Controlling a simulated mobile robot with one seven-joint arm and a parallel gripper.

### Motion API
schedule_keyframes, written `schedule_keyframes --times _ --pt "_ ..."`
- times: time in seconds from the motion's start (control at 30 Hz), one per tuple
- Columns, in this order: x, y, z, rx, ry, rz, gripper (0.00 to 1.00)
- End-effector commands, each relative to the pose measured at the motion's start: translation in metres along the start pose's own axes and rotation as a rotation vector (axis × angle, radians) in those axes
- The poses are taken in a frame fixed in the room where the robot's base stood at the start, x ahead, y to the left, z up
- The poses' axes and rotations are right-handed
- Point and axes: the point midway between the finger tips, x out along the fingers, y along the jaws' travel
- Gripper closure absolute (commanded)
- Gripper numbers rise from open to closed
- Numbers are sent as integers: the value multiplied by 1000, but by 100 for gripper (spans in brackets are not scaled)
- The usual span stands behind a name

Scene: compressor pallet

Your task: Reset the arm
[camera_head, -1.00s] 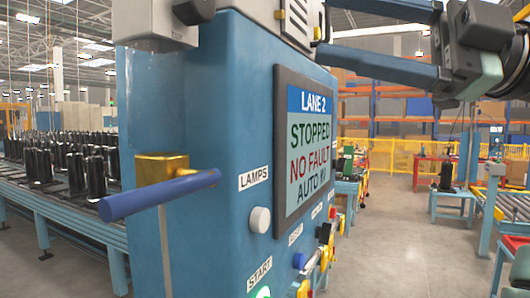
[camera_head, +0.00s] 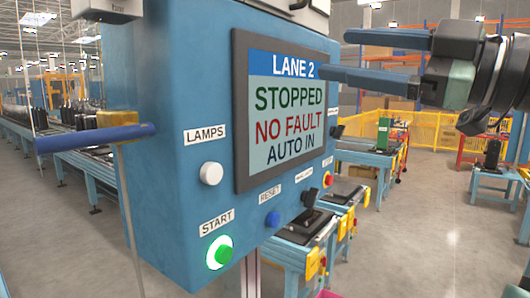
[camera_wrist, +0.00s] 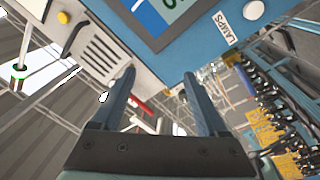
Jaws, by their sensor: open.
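My gripper (camera_head: 346,56) shows at the upper right of the head view. Its two blue fingers point left, spread apart with nothing between them, and they overlap the right side of the panel in the picture. In the wrist view my gripper (camera_wrist: 160,85) is also open and empty, with part of the blue control panel (camera_wrist: 190,45) beyond the fingers. The blue control panel (camera_head: 165,110) fills the middle of the head view. Its screen (camera_head: 290,110) reads LANE 2, STOPPED, NO FAULT, AUTO IN.
The panel has a white LAMPS button (camera_head: 211,173), a lit green START button (camera_head: 219,252) and a blue RESET button (camera_head: 272,219). A blue handle (camera_head: 95,139) sticks out left. Conveyors (camera_head: 85,160) stand behind. Open floor (camera_head: 420,240) lies at the right.

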Motion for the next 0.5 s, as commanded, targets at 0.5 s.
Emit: schedule_keyframes --times 0.5 --pt "49 -70 20 253 -102 740 24"
